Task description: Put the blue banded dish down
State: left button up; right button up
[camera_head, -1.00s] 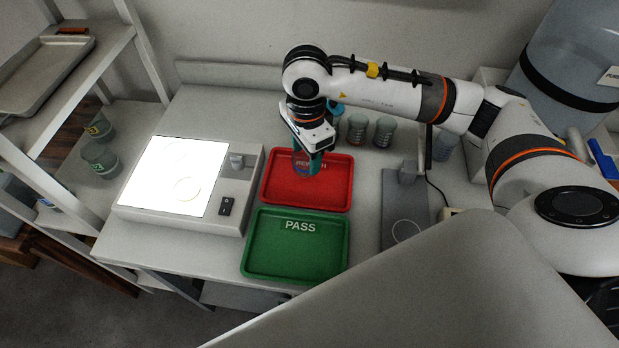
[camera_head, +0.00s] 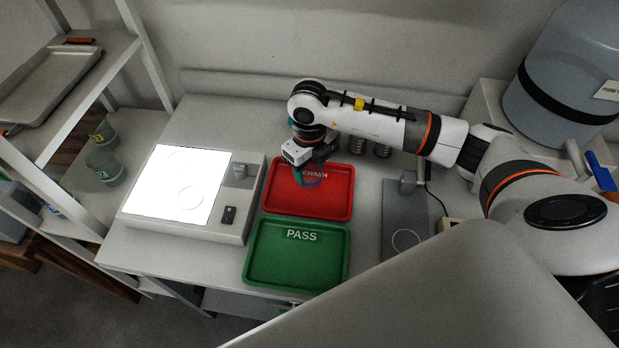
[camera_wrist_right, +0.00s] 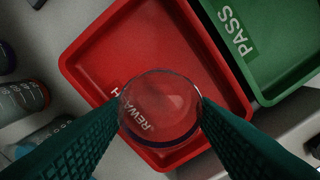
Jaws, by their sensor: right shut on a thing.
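The blue banded dish (camera_wrist_right: 160,98) is a clear round glass dish with a dark blue band near its edge. In the right wrist view it sits between the two green fingers of my right gripper (camera_wrist_right: 160,112), which is shut on it. In the head view the dish (camera_head: 314,182) shows small below my right gripper (camera_head: 310,174), over the red REWASH tray (camera_head: 318,208). I cannot tell whether the dish touches the tray floor. The green PASS tray (camera_head: 270,276) is empty and lies in front of the red tray. My left gripper is out of view.
A lit white light box (camera_head: 178,186) stands left of the trays. A grey plate with a post (camera_head: 404,218) is on the right. Several banded beakers (camera_head: 382,150) stand behind, partly hidden by my arm. A shelf rack (camera_head: 105,165) is at the left.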

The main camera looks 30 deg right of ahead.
aim_at(310, 180)
notch_tip(310, 180, down, 5)
jog(key=shift+r+p, duration=0.2)
jog(key=shift+p, duration=0.3)
jog(key=shift+f, duration=0.35)
jog(key=o, duration=1)
jog(key=shift+c, duration=0.2)
